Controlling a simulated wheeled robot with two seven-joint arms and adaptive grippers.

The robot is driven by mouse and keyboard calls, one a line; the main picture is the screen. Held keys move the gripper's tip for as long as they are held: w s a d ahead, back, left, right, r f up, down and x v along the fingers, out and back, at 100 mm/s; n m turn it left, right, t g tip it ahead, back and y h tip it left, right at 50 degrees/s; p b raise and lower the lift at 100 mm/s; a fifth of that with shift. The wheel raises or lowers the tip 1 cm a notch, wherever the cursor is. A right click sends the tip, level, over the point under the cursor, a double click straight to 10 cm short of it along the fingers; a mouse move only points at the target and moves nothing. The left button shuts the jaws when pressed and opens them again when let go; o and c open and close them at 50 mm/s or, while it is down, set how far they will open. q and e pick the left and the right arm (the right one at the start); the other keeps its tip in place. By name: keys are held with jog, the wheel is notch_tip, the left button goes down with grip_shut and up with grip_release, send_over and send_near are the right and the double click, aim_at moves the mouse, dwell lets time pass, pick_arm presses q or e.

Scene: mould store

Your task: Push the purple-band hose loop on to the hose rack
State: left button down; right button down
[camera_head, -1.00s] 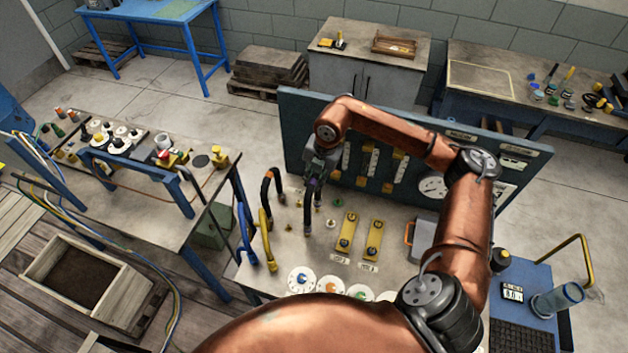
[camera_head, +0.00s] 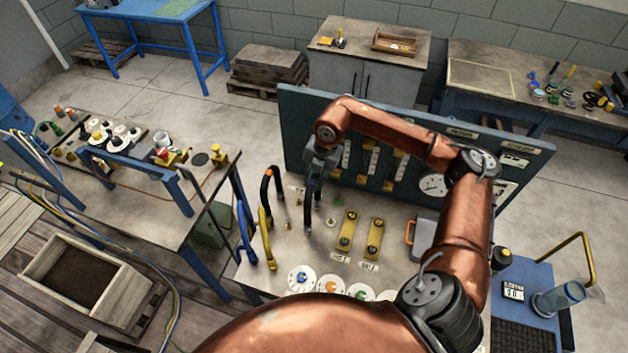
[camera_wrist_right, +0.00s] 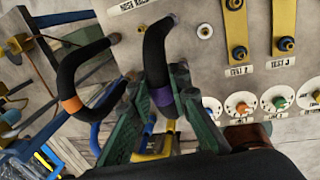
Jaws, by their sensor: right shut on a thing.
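The purple-band hose loop is a bent black hose (camera_wrist_right: 154,60) with a purple band, seen large in the wrist view. My right gripper (camera_wrist_right: 163,100) is shut on it near the band, with one green finger on each side. In the head view my right gripper (camera_head: 318,172) is over the bench, and the dark loop (camera_head: 309,212) hangs below it. The hose's upper end in the wrist view is near the bench top by the hose rack label (camera_wrist_right: 126,5); I cannot tell whether it is seated on a stub. My left gripper is not in view.
An orange-band black hose loop (camera_head: 270,187) stands just left. Yellow test plates (camera_head: 346,231) and round dials (camera_head: 301,279) are to the right and front. A blue panel (camera_head: 296,130) rises behind.

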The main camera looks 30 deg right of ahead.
jog(key=shift+f+b, duration=0.5)
jog(key=shift+f, duration=0.1)
dwell(1.1)
jog(key=c, duration=1.7)
grip_release()
jog(key=r, duration=0.4)
jog(key=s+d+r, duration=0.1)
jog(key=r, duration=0.6)
jog(key=shift+s+d+r, duration=0.2)
jog(key=shift+s+r, duration=0.15)
jog(key=shift+s, duration=0.05)
